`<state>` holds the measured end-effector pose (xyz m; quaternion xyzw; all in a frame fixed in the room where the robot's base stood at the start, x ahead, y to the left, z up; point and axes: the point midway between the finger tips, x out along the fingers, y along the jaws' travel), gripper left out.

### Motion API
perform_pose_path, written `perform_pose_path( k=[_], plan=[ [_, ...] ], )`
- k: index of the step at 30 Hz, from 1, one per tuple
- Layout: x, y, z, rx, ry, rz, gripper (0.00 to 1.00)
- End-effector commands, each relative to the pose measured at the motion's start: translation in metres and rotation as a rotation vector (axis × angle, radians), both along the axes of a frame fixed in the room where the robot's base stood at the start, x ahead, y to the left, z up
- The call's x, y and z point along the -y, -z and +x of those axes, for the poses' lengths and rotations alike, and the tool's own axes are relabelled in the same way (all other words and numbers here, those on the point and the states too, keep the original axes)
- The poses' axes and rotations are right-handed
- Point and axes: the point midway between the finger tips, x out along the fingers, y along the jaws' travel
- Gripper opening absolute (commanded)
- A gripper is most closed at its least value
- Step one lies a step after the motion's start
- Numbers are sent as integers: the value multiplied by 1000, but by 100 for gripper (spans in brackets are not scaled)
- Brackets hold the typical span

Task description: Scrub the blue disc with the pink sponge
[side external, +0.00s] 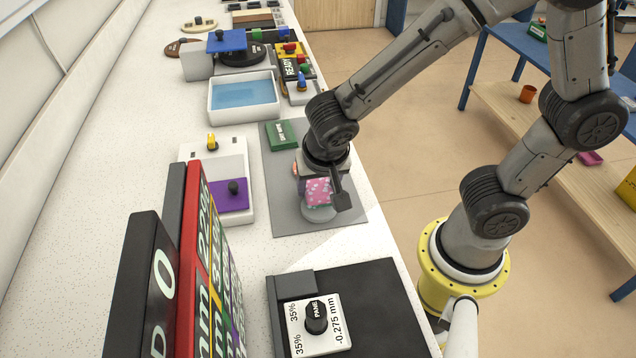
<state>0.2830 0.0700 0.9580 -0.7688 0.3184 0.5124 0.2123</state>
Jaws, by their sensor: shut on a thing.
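My gripper (320,186) is shut on the pink sponge (318,192), which has a pale spotted pattern. The sponge is right above a round pale grey disc-like piece (319,215) on the grey mat (283,210). The sponge and gripper cover part of that piece, and I cannot tell whether the sponge touches it. I cannot make out a clearly blue disc; the round piece under the sponge looks grey from here.
A green block (282,135) lies on the mat's far end. A white basin of blue water (243,94) stands beyond it. A white tray with a purple plate (229,196) is to the left. Tall lettered boards (190,255) and a black panel (375,300) are nearer the camera.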

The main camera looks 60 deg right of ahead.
Motion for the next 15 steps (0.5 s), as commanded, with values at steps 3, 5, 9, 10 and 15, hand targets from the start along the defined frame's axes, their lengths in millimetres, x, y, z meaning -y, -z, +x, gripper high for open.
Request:
perform_pose_path(
  k=[3,5,9,10,15],
  plan=[
    [0,1,0,0,0,0,12],
    [0,2,0,0,0,0,12],
    [0,4,0,0,-1,0,12],
    [0,4,0,-1,-1,-1,12],
    [0,6,0,-1,0,-1,12]
  ],
)
